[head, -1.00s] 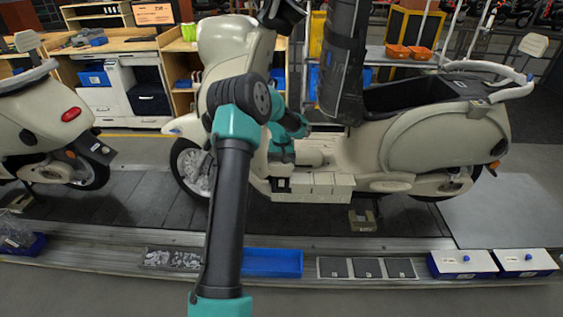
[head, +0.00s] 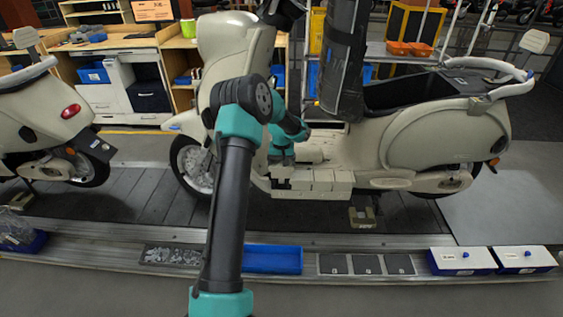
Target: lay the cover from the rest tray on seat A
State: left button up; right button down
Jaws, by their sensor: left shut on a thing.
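My left gripper (head: 281,160) points down at the footboard of the cream scooter in the middle, just above the left end of a row of pale blocks (head: 322,180). It is shut on a pale piece, which I take for the cover; it is small, and mostly hidden by the gripper. I cannot tell whether it touches the surface below. Seat A carries no label I can read; it may be among the pale blocks. A blue open tray (head: 285,262) on the front rail looks empty; I cannot tell if it is the rest tray. My right gripper is not in view.
The scooter's dark saddle (head: 342,60) stands raised. The front rail holds a bin of small metal parts (head: 172,256), dark square pads (head: 366,265) and white-lidded blue boxes (head: 462,260). Another scooter (head: 45,120) stands at left. The slats between the scooters are clear.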

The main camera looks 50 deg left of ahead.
aim_at(281, 180)
pick_arm(q)
jog(key=shift+f, duration=2.15)
jog(key=shift+s+f, duration=0.1)
jog(key=shift+f, duration=0.3)
jog(key=shift+s+d+f, duration=0.1)
jog(key=shift+s+f, duration=0.05)
jog(key=shift+f, duration=0.55)
jog(key=shift+s+d+f, duration=0.15)
jog(key=shift+f, duration=0.6)
jog(key=shift+s+d+f, duration=0.1)
jog(key=shift+s+f, duration=0.05)
jog(key=shift+f, duration=0.55)
dwell(1.5)
jog(key=o, duration=0.7)
jog(key=shift+t+y, duration=0.3)
jog(key=shift+w+a+r, duration=0.15)
jog(key=shift+r, duration=1.95)
jog(key=shift+w+a+r, duration=0.15)
jog(key=shift+r, duration=1.95)
jog(key=shift+w+a+r, duration=0.15)
jog(key=shift+r, duration=1.95)
